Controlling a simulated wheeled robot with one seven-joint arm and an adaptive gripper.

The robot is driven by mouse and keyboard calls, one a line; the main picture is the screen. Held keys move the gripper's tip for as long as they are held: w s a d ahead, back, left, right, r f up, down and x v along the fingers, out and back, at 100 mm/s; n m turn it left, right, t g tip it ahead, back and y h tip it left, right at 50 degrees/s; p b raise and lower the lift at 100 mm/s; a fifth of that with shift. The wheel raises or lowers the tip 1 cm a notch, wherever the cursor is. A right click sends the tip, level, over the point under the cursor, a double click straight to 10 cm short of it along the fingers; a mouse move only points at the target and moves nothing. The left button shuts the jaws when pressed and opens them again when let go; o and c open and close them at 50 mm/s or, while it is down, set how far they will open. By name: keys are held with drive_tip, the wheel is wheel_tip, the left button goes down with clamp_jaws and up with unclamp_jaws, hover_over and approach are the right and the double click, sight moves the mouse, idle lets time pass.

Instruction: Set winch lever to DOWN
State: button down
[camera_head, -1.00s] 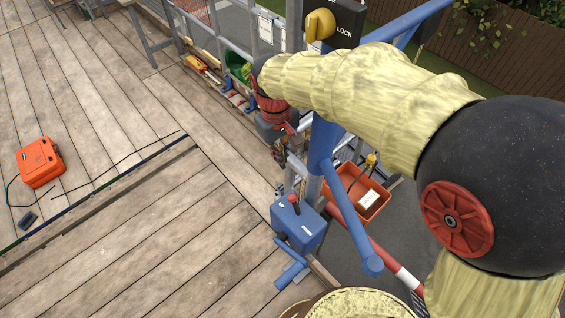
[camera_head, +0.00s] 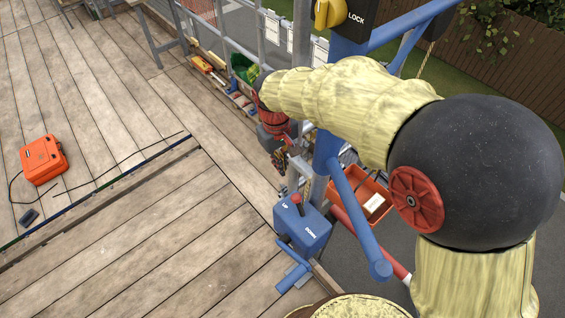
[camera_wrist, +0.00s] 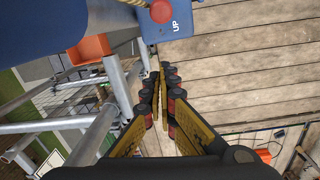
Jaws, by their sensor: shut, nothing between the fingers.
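The blue winch box (camera_head: 303,236) stands at the deck edge, with UP on its left part and DOWN on its right part. Its lever has a red knob (camera_head: 296,198) that sits nearer the UP label. In the wrist view the knob (camera_wrist: 161,11) shows at the top edge beside the UP label, on the blue box (camera_wrist: 174,28); the lever's base is cut off. My gripper (camera_wrist: 160,72) is shut and empty, apart from the knob. In the head view my gripper (camera_head: 281,160) is just beyond the box, partly hidden by its small size and clutter.
A blue crank handle (camera_head: 293,274) sticks out in front of the box. A blue post and slanting blue arm (camera_head: 362,225) rise close on the right. An orange crate (camera_head: 372,195) lies behind them. Metal railings (camera_wrist: 110,85) are near the gripper. The deck on the left is mostly open.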

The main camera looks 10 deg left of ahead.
sight(299, 206)
drive_tip(key=f, duration=0.1)
drive_tip(key=s+d+f, duration=0.1)
drive_tip(key=f, duration=0.1)
drive_tip(key=s+d+f+p, duration=0.1)
drive_tip(key=f, duration=0.1)
drive_tip(key=shift+s+d, duration=0.35)
